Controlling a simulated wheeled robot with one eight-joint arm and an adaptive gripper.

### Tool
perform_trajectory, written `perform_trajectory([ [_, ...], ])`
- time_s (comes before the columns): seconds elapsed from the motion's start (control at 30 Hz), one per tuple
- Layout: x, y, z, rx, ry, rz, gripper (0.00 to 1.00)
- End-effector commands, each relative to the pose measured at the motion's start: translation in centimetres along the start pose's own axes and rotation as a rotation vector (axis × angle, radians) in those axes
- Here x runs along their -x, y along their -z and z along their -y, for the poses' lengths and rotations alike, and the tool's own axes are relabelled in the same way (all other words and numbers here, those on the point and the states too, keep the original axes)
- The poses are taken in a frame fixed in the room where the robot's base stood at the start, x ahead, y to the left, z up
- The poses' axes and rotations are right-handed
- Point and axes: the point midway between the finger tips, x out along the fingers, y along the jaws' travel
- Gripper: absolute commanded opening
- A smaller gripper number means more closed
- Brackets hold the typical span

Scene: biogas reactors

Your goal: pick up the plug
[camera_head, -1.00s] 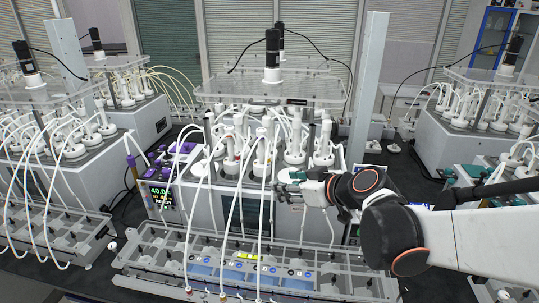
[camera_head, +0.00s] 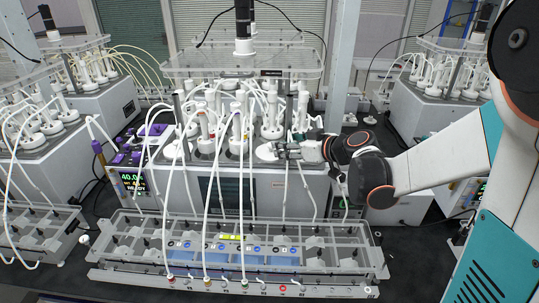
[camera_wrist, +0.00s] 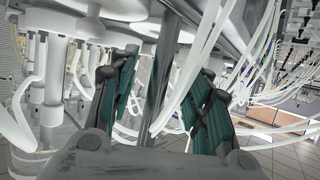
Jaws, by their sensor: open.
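Several white reactor vessels with white plug-like tops and tubes stand in the central unit. One slim white top (camera_head: 237,128) is left of my gripper and another (camera_head: 272,118) is just behind it. I cannot tell which one is the plug. My gripper (camera_head: 279,151) is at the front right of the vessels, pointing left, fingers apart. In the wrist view, my open gripper (camera_wrist: 165,90) has green-padded fingers on either side of a grey metal post (camera_wrist: 163,70). I cannot tell how far the post is. A white vessel part (camera_wrist: 50,95) is left of the fingers. Nothing is visibly gripped.
A clear plate (camera_head: 240,62) lies above the vessels. White tubes (camera_head: 211,215) hang down in front to a clear-topped tray rack (camera_head: 330,262). Similar reactors stand left (camera_head: 30,145) and right (camera_head: 445,75). Dark bench shows at right (camera_head: 420,235).

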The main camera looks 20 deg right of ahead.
Motion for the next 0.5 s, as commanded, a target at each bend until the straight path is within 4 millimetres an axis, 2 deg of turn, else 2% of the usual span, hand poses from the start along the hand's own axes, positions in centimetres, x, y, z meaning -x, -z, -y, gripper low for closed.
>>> perform_trajectory([
  [0.27,-1.7,-0.1,0.0,0.001,0.001,0.0,0.44],
  [0.5,-5.1,-0.3,-0.1,0.001,0.001,0.0,0.44],
])
